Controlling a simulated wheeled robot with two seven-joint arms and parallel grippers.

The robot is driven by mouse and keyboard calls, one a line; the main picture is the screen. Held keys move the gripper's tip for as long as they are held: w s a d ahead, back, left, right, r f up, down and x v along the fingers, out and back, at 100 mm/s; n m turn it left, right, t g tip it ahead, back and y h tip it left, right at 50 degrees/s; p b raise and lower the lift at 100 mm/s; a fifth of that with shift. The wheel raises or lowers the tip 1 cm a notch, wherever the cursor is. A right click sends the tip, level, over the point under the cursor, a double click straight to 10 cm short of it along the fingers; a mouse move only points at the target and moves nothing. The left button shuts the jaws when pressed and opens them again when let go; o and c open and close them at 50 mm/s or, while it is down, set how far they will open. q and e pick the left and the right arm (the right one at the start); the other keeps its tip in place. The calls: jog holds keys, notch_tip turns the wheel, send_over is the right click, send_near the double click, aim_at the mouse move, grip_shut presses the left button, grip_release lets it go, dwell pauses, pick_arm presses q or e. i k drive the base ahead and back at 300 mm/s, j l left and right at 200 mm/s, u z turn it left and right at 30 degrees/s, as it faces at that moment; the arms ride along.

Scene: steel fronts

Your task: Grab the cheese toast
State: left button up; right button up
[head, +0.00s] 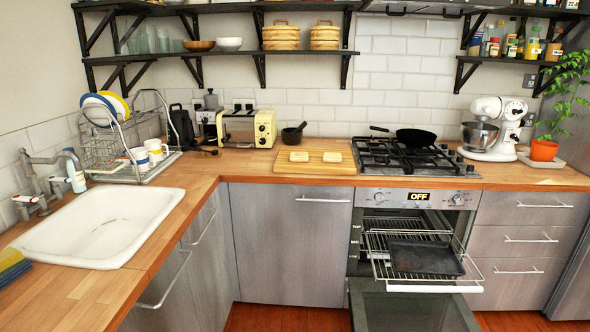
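Two small pale slices, which look like the cheese toast, lie flat and apart on a wooden cutting board (312,168). The left slice (299,156) and the right slice (332,157) are too small to tell whether they carry cheese. The board rests on the counter, left of the stove. Neither of my grippers is in view.
The oven door (412,308) hangs open, with a rack and a dark, empty-looking tray (424,258) pulled out. A black pan (416,137) sits on the stove (398,156). A toaster (246,128) and mortar (291,136) stand behind the board's left side.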

aim_at(327, 157)
jog(key=i, duration=2)
